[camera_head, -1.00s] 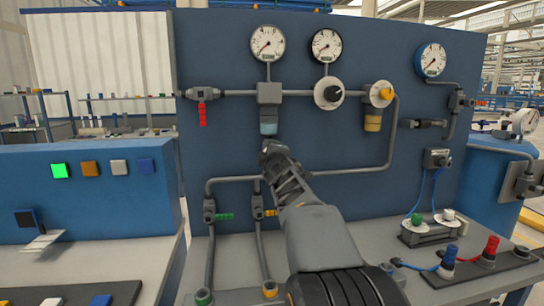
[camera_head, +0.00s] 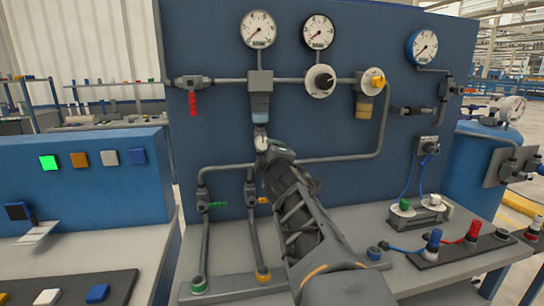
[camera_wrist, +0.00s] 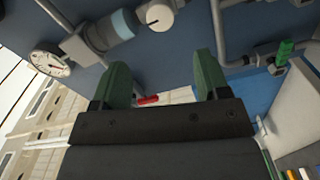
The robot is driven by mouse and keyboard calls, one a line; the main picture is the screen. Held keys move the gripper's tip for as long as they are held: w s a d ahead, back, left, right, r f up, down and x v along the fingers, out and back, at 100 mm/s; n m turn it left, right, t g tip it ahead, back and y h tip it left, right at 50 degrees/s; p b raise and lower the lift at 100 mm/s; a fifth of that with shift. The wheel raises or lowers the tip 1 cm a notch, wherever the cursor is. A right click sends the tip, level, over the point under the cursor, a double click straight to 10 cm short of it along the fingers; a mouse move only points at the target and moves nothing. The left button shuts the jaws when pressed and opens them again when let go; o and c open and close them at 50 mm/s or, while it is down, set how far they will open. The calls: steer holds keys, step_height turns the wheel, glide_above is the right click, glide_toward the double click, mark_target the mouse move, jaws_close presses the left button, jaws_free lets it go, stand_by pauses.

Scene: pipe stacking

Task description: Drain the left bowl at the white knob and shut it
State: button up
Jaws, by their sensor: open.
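The left bowl (camera_head: 260,107) is a bluish cup under a grey filter body on the blue panel. It also shows in the wrist view (camera_wrist: 125,23), near the top. The white knob (camera_head: 261,142) is at the bowl's lower end and shows as a round white knob in the wrist view (camera_wrist: 160,14). My gripper (camera_head: 268,154) is just below the knob in the head view. In the wrist view its green fingers (camera_wrist: 162,72) are spread and empty, with the knob beyond their tips and apart from them.
A second bowl (camera_head: 362,108), amber, hangs to the right under an orange knob (camera_head: 376,80). A red-handled valve (camera_head: 193,102) is to the left. Grey pipe (camera_head: 325,159) runs behind my gripper. Green (camera_head: 215,206) and orange (camera_head: 264,200) valve handles sit lower down.

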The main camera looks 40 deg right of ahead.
steer(key=shift+v, duration=0.8)
stand_by(4.0)
